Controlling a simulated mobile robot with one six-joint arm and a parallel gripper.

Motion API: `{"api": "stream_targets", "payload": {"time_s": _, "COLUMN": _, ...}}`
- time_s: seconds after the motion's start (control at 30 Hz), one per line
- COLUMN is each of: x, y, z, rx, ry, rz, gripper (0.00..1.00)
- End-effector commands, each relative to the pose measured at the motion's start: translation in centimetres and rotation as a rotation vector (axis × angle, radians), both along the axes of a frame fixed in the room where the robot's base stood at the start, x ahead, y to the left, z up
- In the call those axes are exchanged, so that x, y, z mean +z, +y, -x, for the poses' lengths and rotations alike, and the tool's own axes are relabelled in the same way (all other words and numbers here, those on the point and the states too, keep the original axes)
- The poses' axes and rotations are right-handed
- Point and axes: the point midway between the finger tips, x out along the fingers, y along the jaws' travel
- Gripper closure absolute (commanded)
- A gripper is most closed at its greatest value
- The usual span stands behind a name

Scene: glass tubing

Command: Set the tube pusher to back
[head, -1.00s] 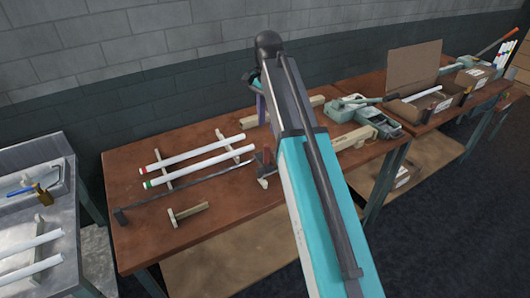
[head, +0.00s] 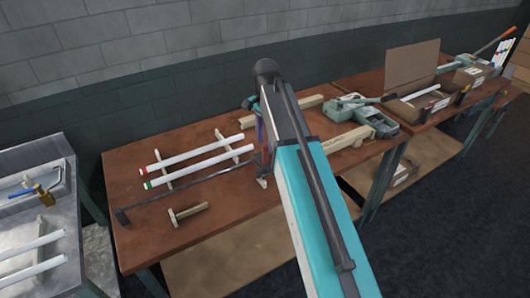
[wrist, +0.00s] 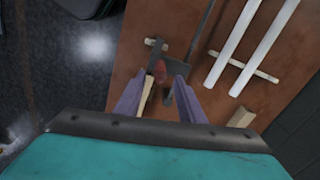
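A long thin dark rod (head: 190,188), which I take to be the tube pusher, lies along the front of the workbench. It has a small dark block (head: 123,217) at its left end. In the wrist view the rod (wrist: 203,32) runs to a dark plate (wrist: 178,55) and a reddish piece (wrist: 160,71) near my fingertips. My gripper (wrist: 161,82) is open, with its two purple fingers apart. The reddish piece shows between and just beyond the tips; I cannot tell whether they touch it. In the head view my arm mostly hides this end.
Two white tubes (head: 197,152) lie on wooden rests behind the rod. A wooden T-shaped piece (head: 188,212) lies in front. A wooden rail (head: 345,139) and a green machine (head: 352,108) are to the right. A metal bench (head: 40,240) stands at the left.

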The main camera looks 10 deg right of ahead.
Motion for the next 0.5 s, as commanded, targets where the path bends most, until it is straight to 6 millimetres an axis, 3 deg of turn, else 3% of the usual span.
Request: {"api": "stream_targets", "payload": {"time_s": 0.5, "x": -5.0, "y": 0.1, "z": 0.1, "rx": 0.001, "ry": 0.001, "rz": 0.000, "gripper": 0.64}}
